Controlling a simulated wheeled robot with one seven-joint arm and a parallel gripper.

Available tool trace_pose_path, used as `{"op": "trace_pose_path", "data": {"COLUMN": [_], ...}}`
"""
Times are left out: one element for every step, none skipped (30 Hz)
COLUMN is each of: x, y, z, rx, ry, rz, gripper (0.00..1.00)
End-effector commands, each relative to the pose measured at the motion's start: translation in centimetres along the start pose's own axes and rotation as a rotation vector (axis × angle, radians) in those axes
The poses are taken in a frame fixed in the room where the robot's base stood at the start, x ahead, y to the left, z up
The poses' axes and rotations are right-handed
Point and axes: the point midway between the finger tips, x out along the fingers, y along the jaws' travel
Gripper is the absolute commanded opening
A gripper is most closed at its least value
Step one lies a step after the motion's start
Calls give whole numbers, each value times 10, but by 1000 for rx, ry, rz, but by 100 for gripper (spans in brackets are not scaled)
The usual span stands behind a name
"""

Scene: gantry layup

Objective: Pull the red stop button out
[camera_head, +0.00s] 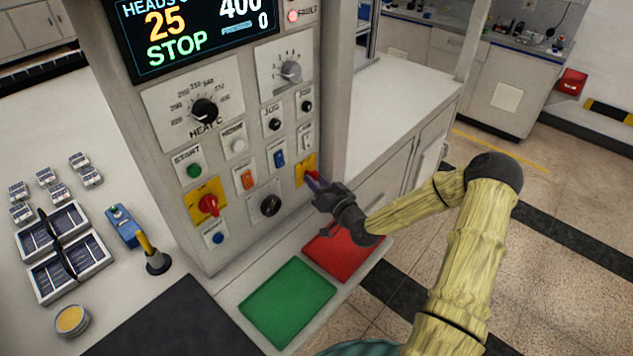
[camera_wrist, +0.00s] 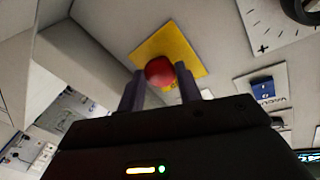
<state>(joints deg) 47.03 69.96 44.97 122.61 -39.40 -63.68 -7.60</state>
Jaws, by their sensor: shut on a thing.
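The red stop button (camera_wrist: 159,71) sits on a yellow plate (camera_wrist: 176,47) in the wrist view, between my gripper's two fingers. In the head view the same yellow plate (camera_head: 306,168) is at the lower right of the control panel, and the button is partly hidden by my gripper (camera_head: 315,181). My gripper (camera_wrist: 161,90) is shut on the red button, with a finger on each side. How far the button stands out from the plate cannot be told.
A red rotary switch (camera_head: 208,205) on another yellow plate is at the panel's lower left. A blue rocker (camera_head: 279,158) and a black knob (camera_head: 270,206) are near the button. Green (camera_head: 287,302) and red (camera_head: 345,252) mats lie below the panel. The display reads STOP.

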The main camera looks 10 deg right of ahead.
Motion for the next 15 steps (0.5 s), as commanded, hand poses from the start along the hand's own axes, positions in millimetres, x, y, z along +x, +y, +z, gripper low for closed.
{"op": "trace_pose_path", "data": {"x": [0,0,0,0,0,0,0,0,0,0,0,0,0,0,0], "y": [1,1,1,1,1,1,1,1,1,1,1,0,0,0,0], "z": [-1,-1,-1,-1,-1,-1,-1,-1,-1,-1,-1,-1,-1,-1,0], "rx": [-1,-1,-1,-1,-1,-1,-1,-1,-1,-1,-1,-1,-1,0,0], "ry": [1,2,2,2,2,2,2,2,2,2,2,2,1,1,1], "rz": [2,2,2,2,2,2,2,2,2,2,1,1,1,1,1], "gripper": [13,13,13,13,13,13,36,42,50,56,60,60,60,60,60]}}
